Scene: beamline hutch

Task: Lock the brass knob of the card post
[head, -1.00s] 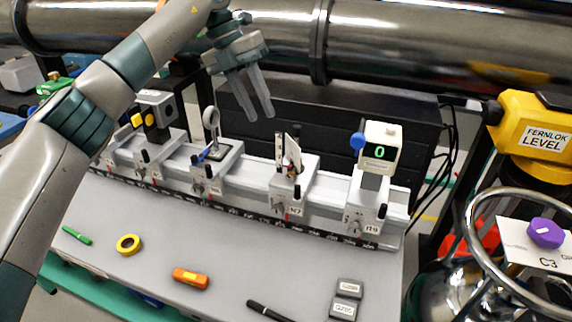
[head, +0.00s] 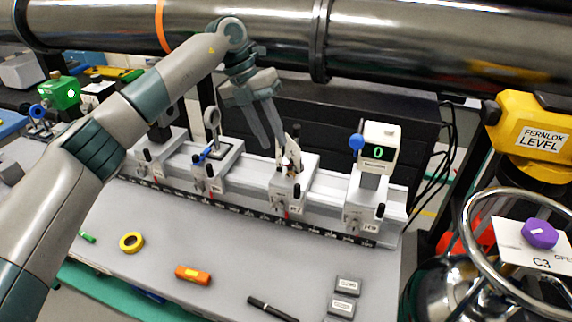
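The card post is the carriage with an upright white card (head: 291,152) on the rail, third from the left among those in clear view. Its block (head: 290,185) carries a black-tipped lever (head: 297,191) and a small metal knob (head: 277,203) on the front; I cannot make out which part is brass. My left gripper (head: 273,146) points down with its two fingers apart and nothing between them. Its tips show just left of the card's top, overlapping its edge in the picture; contact cannot be told. My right gripper is out of view.
Along the rail (head: 325,233) stand a ring post (head: 212,125) to the left and a display post (head: 379,150) reading 0 to the right. A large steel pipe (head: 420,45) runs behind and above. Tape (head: 131,242), an orange block (head: 193,275) and a black pen (head: 272,309) lie in front.

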